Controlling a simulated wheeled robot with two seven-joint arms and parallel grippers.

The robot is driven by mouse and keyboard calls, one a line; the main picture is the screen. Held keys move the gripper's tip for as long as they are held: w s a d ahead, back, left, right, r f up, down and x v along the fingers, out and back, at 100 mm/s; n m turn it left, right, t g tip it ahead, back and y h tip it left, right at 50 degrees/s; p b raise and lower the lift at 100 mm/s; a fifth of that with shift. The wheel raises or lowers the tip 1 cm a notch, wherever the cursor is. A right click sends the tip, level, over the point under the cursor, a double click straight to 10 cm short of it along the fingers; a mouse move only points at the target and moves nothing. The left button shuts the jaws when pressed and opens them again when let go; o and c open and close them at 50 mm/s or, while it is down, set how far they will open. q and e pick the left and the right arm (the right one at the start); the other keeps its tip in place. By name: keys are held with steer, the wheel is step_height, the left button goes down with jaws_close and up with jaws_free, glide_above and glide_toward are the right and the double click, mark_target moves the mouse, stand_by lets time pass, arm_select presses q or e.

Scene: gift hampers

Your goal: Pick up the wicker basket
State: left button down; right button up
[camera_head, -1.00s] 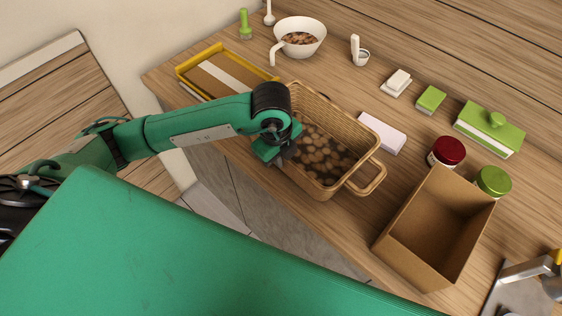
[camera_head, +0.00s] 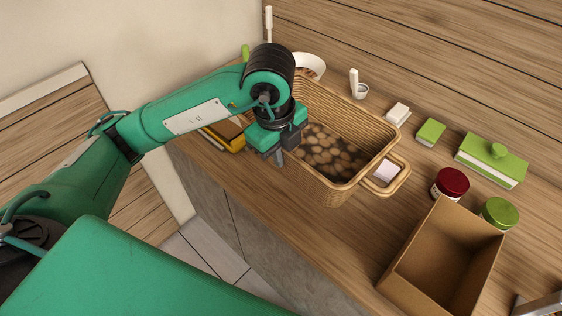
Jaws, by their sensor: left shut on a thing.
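The wicker basket (camera_head: 371,128) is a tan woven rectangular basket with a loop handle at its right end. Several round brown things lie inside it. It appears raised above the wooden counter, with its near end over the front part of the counter. My left gripper (camera_head: 281,155) is at the basket's left end, shut on it. The wrist hides the left handle and the exact grip.
An open cardboard box (camera_head: 440,262) stands right of the basket. A red-lidded jar (camera_head: 450,183), a green-lidded jar (camera_head: 498,213), a green-and-white box (camera_head: 490,160) and small blocks stand behind. A yellow-edged tray (camera_head: 228,134) is partly hidden at left.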

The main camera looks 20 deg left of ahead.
arm_select(q)
steer(key=shift+r, duration=1.55)
steer(key=shift+w+a+b, duration=0.3)
steer(key=shift+a+b, duration=0.05)
steer(key=shift+a, duration=0.2)
steer(key=shift+n, duration=0.3)
steer(key=a, duration=0.2)
steer(key=w+a+b, duration=0.1)
steer(key=a, duration=0.1)
steer(key=shift+w, duration=0.2)
steer(key=shift+f, duration=0.2)
glide_above(266, 201)
step_height(266, 201, down, 14)
steer(key=f, duration=0.1)
step_height(266, 201, down, 4)
steer(key=shift+d+f+p, duration=0.1)
steer(key=shift+p, duration=0.3)
steer(key=shift+f, duration=0.15)
